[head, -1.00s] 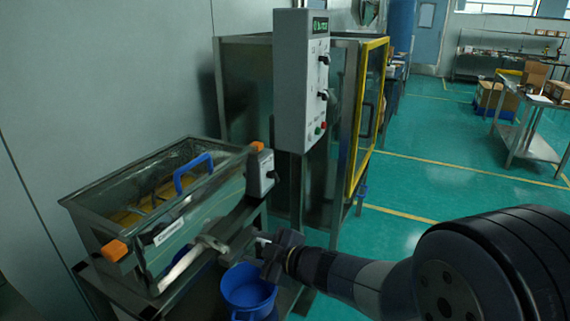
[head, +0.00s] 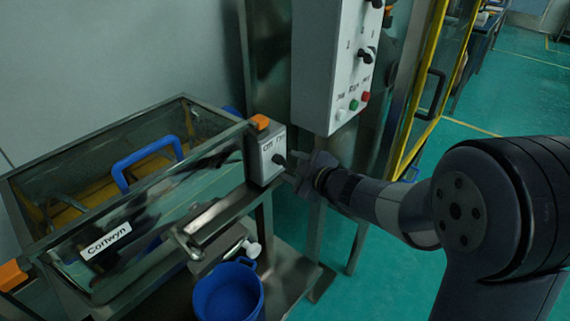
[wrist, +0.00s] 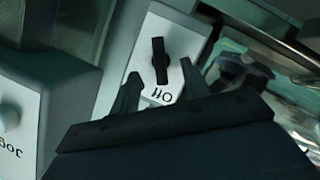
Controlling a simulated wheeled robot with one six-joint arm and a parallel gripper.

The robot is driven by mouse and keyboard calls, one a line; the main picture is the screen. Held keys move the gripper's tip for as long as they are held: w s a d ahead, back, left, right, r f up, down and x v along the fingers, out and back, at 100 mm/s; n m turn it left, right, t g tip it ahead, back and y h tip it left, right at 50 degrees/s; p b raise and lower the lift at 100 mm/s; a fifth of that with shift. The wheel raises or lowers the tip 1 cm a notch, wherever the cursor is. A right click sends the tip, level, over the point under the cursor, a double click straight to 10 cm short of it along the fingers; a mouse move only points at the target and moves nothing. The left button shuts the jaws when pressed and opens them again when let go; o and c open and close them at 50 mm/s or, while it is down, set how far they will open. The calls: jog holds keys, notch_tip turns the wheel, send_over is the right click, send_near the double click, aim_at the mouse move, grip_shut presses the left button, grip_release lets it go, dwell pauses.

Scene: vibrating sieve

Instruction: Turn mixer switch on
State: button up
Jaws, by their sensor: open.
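The mixer switch is a black knob (head: 279,159) on a small pale box (head: 262,146) at the right end of the glass-sided mixer trough (head: 190,170). In the wrist view the knob (wrist: 160,60) stands upright in the picture, with an upside-down "Off" label just below it. My gripper (head: 294,169) is close in front of the box, to the right of the knob. In the wrist view my gripper (wrist: 160,86) is open and empty, its two fingers apart on either side below the knob. I see no contact with the knob.
A tall grey control panel (head: 328,70) with knobs and green and red buttons hangs close above my gripper. In the wrist view a pale box (wrist: 45,95) with a round knob is at the left. A blue bucket (head: 228,296) stands below the trough.

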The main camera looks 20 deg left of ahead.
aim_at(285, 162)
jog(key=shift+x, duration=1.9)
jog(key=shift+c, duration=0.4)
grip_shut()
